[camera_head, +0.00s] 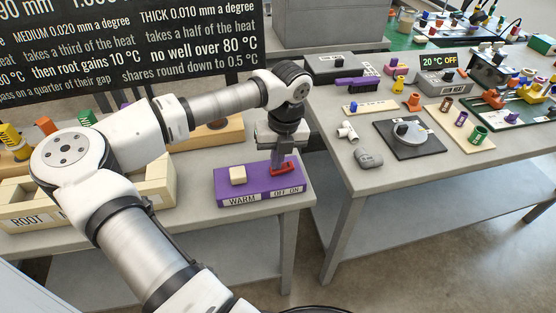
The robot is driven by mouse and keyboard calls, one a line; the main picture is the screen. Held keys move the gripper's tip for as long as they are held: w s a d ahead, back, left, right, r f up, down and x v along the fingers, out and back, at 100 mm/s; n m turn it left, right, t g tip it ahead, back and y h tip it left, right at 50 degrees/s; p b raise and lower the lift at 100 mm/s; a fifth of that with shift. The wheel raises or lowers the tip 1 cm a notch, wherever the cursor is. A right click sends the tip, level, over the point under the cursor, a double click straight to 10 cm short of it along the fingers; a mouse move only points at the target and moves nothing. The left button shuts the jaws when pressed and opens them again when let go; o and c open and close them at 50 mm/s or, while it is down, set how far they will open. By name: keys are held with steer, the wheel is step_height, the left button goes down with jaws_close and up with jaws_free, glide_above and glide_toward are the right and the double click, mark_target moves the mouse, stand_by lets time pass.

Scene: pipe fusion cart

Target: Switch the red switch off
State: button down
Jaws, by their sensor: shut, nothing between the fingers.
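The red switch (292,169) sits on the right part of a purple box (256,195) at the table's front edge. The box's front labels read WARM and OFF ON, and a cream block (238,175) is on its left part. My gripper (280,167) points down at the red switch with its fingers shut and empty. The fingertips are at or just above the switch and hide part of it. I cannot tell whether they touch it, or which way the switch is set.
A wooden bin (165,180) marked ROOT stands left of the purple box. A second grey table (425,175) to the right holds fittings, a dark plate (408,151) and a heater box reading 20 °C OFF (441,83). A black board (120,45) stands behind my arm.

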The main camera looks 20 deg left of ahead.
steer(key=shift+d+f, duration=0.1)
steer(key=shift+d, duration=0.05)
steer(key=shift+w+d+b, duration=0.3)
steer(key=shift+w+d, duration=0.2)
steer(key=shift+d, duration=0.1)
steer(key=shift+r, duration=0.3)
step_height(320, 180, up, 14)
steer(key=w+d+b, duration=0.1)
steer(key=d, duration=0.1)
steer(key=shift+w+f+b, duration=0.25)
steer(key=shift+b, duration=0.05)
steer(key=shift+d, duration=0.1)
